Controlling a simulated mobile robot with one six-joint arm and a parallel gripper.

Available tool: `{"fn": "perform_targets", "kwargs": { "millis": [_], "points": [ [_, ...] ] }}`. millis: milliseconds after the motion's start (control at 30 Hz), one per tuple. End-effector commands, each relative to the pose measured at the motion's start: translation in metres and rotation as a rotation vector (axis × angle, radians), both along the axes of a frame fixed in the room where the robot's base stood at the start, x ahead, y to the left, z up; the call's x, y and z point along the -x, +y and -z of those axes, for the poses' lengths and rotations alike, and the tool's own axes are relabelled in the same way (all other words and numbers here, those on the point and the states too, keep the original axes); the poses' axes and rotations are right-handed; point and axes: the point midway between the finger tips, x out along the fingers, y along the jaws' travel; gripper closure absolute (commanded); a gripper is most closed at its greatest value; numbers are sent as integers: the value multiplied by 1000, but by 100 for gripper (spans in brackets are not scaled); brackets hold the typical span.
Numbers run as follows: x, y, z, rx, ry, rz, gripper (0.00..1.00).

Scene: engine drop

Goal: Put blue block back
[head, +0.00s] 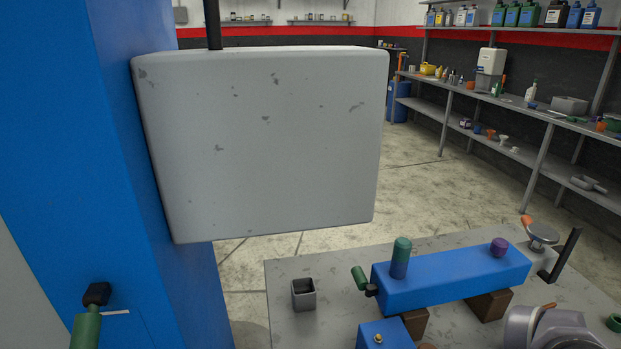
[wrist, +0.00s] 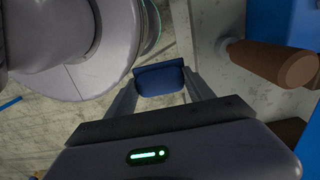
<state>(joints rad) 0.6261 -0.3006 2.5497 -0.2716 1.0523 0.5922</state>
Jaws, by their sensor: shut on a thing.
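The dark blue block (wrist: 160,79) is between the fingertips of my gripper (wrist: 159,90) in the wrist view. My gripper is shut on it. The floor shows behind the block, with the table edge just to its right. I cannot make out the block or the fingertips in the head view; part of my grey arm shows there at the lower right.
A grey table (head: 290,272) bears a blue beam (head: 460,278) on brown blocks and a small square cup (head: 303,294). A large grey block (head: 260,140) hangs by a blue column (head: 75,150). A brown cylinder (wrist: 270,62) is right of my gripper. Shelves (head: 480,95) stand at right.

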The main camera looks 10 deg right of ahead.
Motion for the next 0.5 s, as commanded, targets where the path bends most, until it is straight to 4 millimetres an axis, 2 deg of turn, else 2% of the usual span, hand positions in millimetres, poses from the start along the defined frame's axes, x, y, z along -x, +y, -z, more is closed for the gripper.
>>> {"fn": "perform_targets", "kwargs": {
  "millis": [67,367,500],
  "points": [
    [3,-2,7,9,-1,-12,83],
    [3,-3,5,12,-1,-18,83],
    [-15,-13,1,7,6,-19,83]
  ]
}}
